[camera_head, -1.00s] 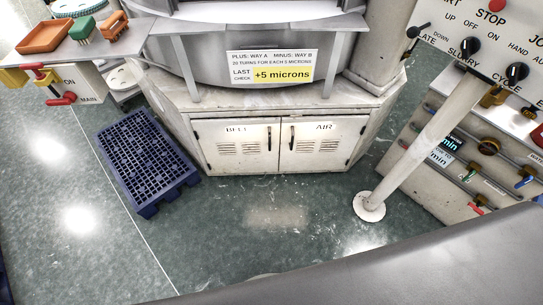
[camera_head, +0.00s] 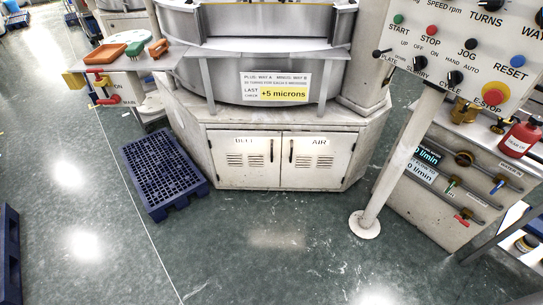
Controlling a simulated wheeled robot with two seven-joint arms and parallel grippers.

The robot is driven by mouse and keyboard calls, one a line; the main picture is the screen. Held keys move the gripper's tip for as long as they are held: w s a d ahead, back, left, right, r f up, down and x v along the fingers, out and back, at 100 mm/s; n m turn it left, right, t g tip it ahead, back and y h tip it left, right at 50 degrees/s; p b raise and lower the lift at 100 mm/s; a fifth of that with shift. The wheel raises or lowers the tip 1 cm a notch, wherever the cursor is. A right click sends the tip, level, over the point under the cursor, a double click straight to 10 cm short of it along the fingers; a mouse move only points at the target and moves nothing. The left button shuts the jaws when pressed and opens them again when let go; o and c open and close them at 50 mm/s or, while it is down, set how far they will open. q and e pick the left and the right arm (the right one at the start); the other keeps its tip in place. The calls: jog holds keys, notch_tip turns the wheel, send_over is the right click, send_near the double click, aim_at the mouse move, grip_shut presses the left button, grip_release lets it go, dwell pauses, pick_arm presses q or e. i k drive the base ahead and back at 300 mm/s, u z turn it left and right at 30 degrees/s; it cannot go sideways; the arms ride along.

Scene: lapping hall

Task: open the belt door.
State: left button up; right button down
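The belt door (camera_head: 244,165) is the left one of two cream cabinet doors low on the machine base (camera_head: 202,150). It carries the label BELT, louvre slots and a dark upright handle (camera_head: 280,153) near its right edge. It looks shut, flush with its frame. The air door (camera_head: 310,165), with a handle near its left edge, is beside it on the right and also looks shut. Neither of my grippers shows in the head view.
A blue pallet (camera_head: 163,168) lies on the floor left of the cabinet. A slanted post with a round foot (camera_head: 365,224) stands right, under a control panel (camera_head: 470,50). A shelf holding an orange tray (camera_head: 109,52) is upper left. The floor before the doors is clear.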

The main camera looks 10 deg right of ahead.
aim_at(241, 158)
jog(key=z, duration=0.6)
jog(key=i, duration=0.9)
jog(key=z, duration=0.85)
